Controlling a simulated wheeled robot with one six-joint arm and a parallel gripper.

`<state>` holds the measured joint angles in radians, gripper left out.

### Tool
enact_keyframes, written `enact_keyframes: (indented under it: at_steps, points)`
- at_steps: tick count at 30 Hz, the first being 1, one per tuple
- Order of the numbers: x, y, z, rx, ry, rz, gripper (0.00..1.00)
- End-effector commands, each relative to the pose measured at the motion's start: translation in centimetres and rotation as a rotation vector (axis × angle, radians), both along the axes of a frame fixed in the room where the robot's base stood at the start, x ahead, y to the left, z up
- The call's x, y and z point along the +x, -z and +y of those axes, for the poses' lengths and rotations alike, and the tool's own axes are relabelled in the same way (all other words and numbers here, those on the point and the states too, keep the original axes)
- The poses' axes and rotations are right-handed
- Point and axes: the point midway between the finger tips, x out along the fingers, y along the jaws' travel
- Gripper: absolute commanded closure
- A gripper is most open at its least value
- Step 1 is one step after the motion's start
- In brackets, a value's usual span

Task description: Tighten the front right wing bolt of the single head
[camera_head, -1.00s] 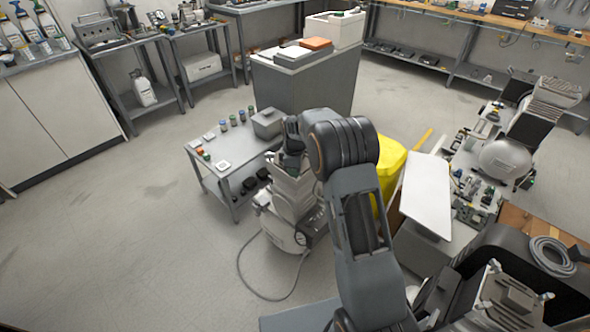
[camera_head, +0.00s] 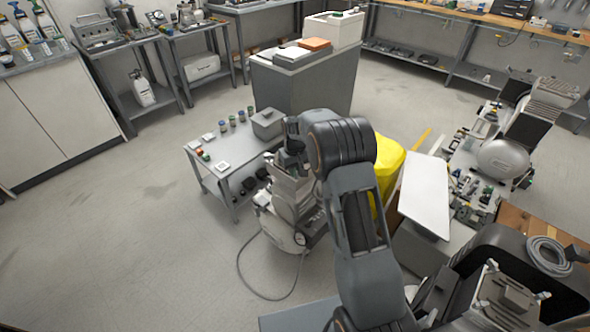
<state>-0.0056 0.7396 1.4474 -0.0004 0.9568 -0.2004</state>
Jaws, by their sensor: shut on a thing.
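The single-head compressor has a pale grey upper body, the single head (camera_head: 292,196), above a white tank (camera_head: 280,236) with a gauge. It stands on the floor right of the small grey table. My gripper (camera_head: 291,163) is dark and small at the end of my arm, pointing down at the top of the head. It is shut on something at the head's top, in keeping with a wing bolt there. The wing bolt itself is too small and too covered by my gripper and wrist to make out. My arm hides the head's right side.
A grey table (camera_head: 238,150) with small jars and a grey box (camera_head: 268,124) stands close on the left. A yellow object (camera_head: 388,160) and a white panel (camera_head: 425,195) are right of my arm. A hose (camera_head: 250,285) loops on the floor. The left floor is clear.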

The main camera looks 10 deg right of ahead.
Motion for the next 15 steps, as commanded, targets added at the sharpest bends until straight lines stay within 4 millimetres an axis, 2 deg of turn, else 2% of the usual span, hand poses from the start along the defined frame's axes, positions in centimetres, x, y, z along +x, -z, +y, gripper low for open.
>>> enact_keyframes:
  at_steps: [6,15]
  points:
    - [0.32,-0.34,-0.19,0.000,0.173,-0.012,1.00]
    - [0.34,-0.36,-0.30,0.001,0.341,-0.014,1.00]
